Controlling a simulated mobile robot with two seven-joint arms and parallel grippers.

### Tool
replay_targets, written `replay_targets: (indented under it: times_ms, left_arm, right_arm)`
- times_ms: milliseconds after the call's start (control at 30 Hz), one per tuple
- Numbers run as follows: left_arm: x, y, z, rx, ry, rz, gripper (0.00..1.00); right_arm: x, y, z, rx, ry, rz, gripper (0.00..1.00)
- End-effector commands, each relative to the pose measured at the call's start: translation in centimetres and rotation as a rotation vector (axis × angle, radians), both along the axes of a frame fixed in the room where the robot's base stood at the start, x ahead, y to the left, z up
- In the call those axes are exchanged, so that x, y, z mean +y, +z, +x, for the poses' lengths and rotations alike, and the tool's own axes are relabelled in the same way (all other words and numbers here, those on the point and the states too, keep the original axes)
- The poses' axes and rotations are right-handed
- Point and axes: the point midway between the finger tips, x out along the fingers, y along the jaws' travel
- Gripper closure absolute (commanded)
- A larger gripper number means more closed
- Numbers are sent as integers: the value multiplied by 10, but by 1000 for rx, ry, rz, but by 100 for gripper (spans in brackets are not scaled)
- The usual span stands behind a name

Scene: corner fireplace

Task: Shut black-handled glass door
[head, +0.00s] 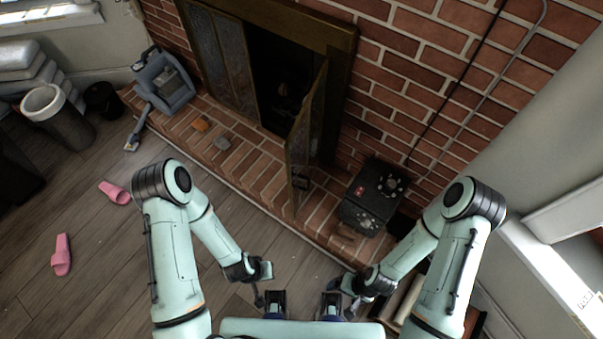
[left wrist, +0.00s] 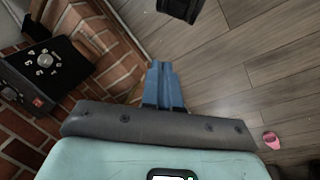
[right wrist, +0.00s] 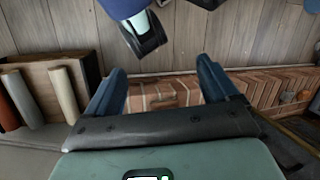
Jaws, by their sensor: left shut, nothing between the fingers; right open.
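The fireplace's right-hand glass door (head: 302,125) stands open in the head view, swung out over the brick hearth with its narrow edge towards me. The fireplace opening (head: 278,75) beside it is dark. The left-hand glass panels (head: 222,60) look closed.
A black box with knobs (head: 375,195) stands on the hearth right of the door. A brown and a grey lump (head: 222,143) lie on the hearth's left part. A grey-blue vacuum cleaner (head: 165,85), a bin (head: 55,110) and pink slippers (head: 62,255) are left.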

Motion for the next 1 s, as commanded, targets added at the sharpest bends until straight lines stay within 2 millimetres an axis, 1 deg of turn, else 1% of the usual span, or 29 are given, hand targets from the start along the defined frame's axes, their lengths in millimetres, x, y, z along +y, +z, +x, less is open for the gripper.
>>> replay_targets:
  times_ms: [33, 67, 100, 167, 200, 267, 300, 367, 400, 467, 533, 600, 700, 800, 867, 933, 1000]
  left_arm:
    - [-7, -18, 21, -98, -89, 60, 100]
    - [-10, -23, 37, -163, -143, 106, 100]
    - [-15, -27, 58, -252, -218, 177, 100]
    - [-24, -27, 91, -384, -331, 293, 100]
    - [-32, -24, 111, -467, -404, 376, 100]
    - [-45, -14, 138, -580, -505, 511, 100]
    - [-56, -5, 153, -649, -568, 606, 100]
    - [-73, 13, 172, -740, -654, 758, 100]
    - [-85, 26, 181, -790, -705, 863, 100]
    - [-105, 48, 189, -848, -768, 1023, 100]
    - [-125, 73, 190, -886, -820, 1205, 100]
    - [-143, 97, 184, -894, -854, 1364, 100]
    - [-161, 123, 171, -873, -878, 1540, 100]
    - [-170, 139, 160, -842, -885, 1645, 100]
    - [-173, 145, 156, -829, -888, 1678, 100]
    - [-172, 148, 157, -818, -888, 1697, 100]
    - [-169, 149, 162, -815, -887, 1699, 100]
  right_arm:
    - [-2, -20, -3, -6, -5, -5, 13]
    - [-2, -27, -2, -13, -8, -8, 13]
    - [-4, -37, 0, -24, -13, -13, 13]
    - [-6, -50, 3, -41, -19, -20, 13]
    - [-8, -59, 6, -53, -24, -24, 13]
    - [-9, -71, 11, -69, -30, -31, 13]
    - [-11, -79, 14, -81, -34, -34, 13]
    - [-12, -91, 18, -97, -40, -40, 13]
    - [-14, -100, 22, -109, -43, -44, 13]
    - [-16, -112, 27, -126, -49, -50, 13]
    - [-17, -126, 33, -142, -55, -57, 13]
    - [-20, -137, 39, -158, -61, -63, 13]
    - [-22, -149, 45, -175, -67, -71, 13]
    - [-23, -154, 49, -184, -70, -74, 13]
    - [-24, -156, 50, -188, -71, -75, 13]
    - [-24, -157, 52, -191, -73, -76, 13]
    - [-25, -157, 53, -196, -75, -79, 13]
